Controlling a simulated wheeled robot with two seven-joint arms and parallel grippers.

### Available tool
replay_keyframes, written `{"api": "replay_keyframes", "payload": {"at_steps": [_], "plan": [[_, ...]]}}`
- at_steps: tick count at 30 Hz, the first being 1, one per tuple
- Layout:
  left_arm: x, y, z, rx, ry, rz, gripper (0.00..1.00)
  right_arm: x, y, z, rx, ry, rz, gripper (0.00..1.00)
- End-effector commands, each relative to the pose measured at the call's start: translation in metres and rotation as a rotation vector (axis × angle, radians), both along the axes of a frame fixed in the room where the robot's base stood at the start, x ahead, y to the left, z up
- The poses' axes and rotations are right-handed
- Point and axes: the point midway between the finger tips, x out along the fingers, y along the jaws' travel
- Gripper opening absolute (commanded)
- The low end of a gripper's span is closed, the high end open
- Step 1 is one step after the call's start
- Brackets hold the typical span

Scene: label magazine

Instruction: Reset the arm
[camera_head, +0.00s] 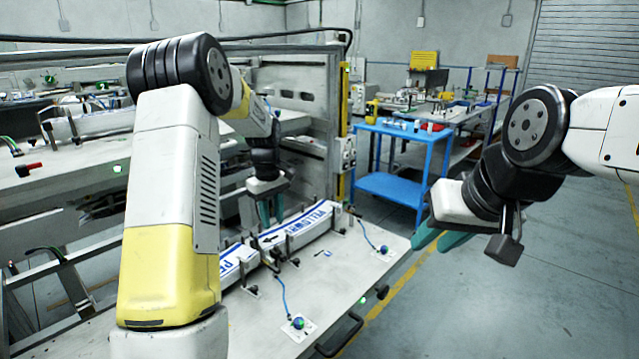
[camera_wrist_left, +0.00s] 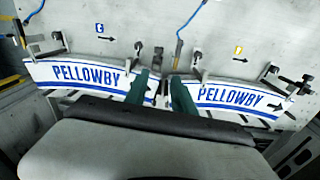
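My left gripper (camera_head: 271,210) hangs over the white bench, just above the label stacks, with its teal fingers pointing down. In the left wrist view the fingers (camera_wrist_left: 161,95) are spread apart with nothing clearly held between them. Two stacks of white labels with blue PELLOWBY print lie end to end in holders: one stack (camera_head: 302,226) nearer the back, the other (camera_head: 233,262) partly hidden by my left arm. Both show in the left wrist view, left (camera_wrist_left: 88,76) and right (camera_wrist_left: 232,97). My right gripper (camera_head: 437,240) is in the air right of the bench, fingers apart and empty.
The bench top (camera_head: 345,262) carries small posts, clips and blue cables with round buttons (camera_head: 298,322). A grey machine frame (camera_head: 310,110) rises behind it. A blue cart (camera_head: 400,160) stands at the back. The floor below my right gripper is clear.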

Motion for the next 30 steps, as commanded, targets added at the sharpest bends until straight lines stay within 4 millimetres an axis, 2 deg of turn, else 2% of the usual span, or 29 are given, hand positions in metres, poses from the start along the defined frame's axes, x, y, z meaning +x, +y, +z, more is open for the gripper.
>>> {"api": "replay_keyframes", "payload": {"at_steps": [1, 6, 9, 13, 18, 24, 27, 30], "plan": [[-0.012, -0.002, 0.026, -0.006, -0.034, -0.039, 0.31, 0.0, 0.0, 0.0, 0.0, 0.0, 0.0, 0.3], [-0.066, -0.012, 0.091, -0.019, -0.134, -0.202, 0.31, 0.0, 0.0, 0.0, 0.0, 0.0, 0.0, 0.3], [-0.101, -0.018, 0.121, -0.02, -0.195, -0.297, 0.31, 0.0, 0.0, 0.0, 0.0, 0.0, 0.0, 0.3], [-0.15, -0.026, 0.151, -0.012, -0.276, -0.421, 0.31, 0.0, 0.0, 0.0, 0.0, 0.0, 0.0, 0.3], [-0.217, -0.035, 0.171, 0.013, -0.381, -0.582, 0.31, 0.0, 0.0, 0.0, 0.0, 0.0, 0.0, 0.3], [-0.282, -0.044, 0.172, 0.055, -0.491, -0.746, 0.31, 0.0, 0.0, 0.0, 0.0, 0.0, 0.0, 0.3], [-0.302, -0.048, 0.168, 0.072, -0.526, -0.799, 0.31, 0.0, 0.0, 0.0, 0.0, 0.0, 0.0, 0.3], [-0.313, -0.049, 0.165, 0.085, -0.546, -0.831, 0.31, 0.0, 0.0, 0.0, 0.0, 0.0, 0.0, 0.3]]}}
